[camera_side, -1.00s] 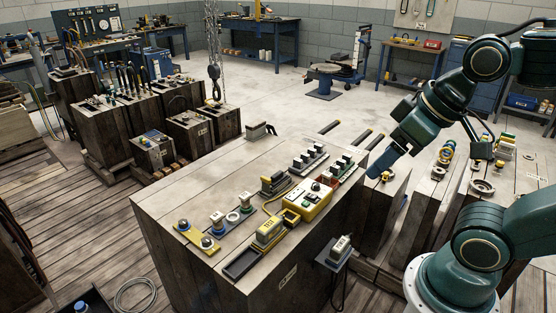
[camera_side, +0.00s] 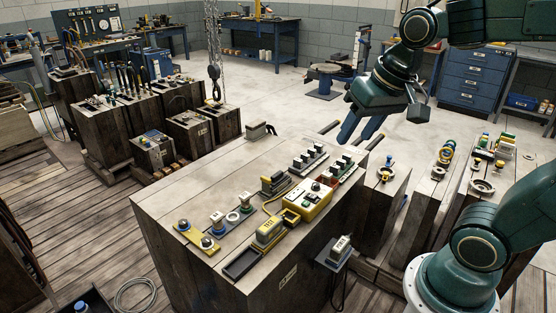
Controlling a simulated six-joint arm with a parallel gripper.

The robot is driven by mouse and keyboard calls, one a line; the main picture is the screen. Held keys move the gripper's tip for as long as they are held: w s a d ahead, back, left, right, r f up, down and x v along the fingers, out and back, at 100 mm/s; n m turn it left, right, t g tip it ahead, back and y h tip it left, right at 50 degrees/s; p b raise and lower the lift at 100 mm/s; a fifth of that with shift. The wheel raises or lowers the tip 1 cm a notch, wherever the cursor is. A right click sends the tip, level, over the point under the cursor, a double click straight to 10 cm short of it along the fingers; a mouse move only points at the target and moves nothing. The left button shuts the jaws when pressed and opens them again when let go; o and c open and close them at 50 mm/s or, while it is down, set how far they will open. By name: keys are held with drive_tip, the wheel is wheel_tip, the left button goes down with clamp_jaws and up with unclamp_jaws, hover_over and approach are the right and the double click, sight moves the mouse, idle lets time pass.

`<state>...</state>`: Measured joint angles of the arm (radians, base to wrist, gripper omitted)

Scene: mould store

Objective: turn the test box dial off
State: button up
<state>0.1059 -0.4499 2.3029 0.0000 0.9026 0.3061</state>
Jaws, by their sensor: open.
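The yellow test box (camera_side: 309,207) sits on the big wooden block (camera_side: 190,235), right of its middle. Its pale top face carries a small dark dial (camera_side: 315,187) and other small fittings. The dial's setting is too small to read. My gripper (camera_side: 356,141) hangs in the air up and to the right of the box in the picture, apart from it. Its two blue fingers point down and are open, with nothing between them.
A yellow labelled unit (camera_side: 269,231) and a black tray (camera_side: 243,263) stand in front of the box. Dark terminal blocks (camera_side: 309,158) stand behind it. A grey unit (camera_side: 339,246) is on the block's side.

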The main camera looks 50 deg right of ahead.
drive_tip(key=w+d+f+m+g, duration=0.1)
drive_tip(key=w+d+f+m, duration=0.1)
drive_tip(key=w+d+m, duration=0.45)
drive_tip(key=m+g, duration=0.3)
drive_tip(key=m, duration=0.8)
hover_over(316, 184)
wheel_tip(316, 184, down, 17)
drive_tip(key=shift+d+f, duration=0.1)
drive_tip(key=shift+f, duration=0.1)
wheel_tip(316, 184, down, 14)
drive_tip(key=shift+r, duration=0.2)
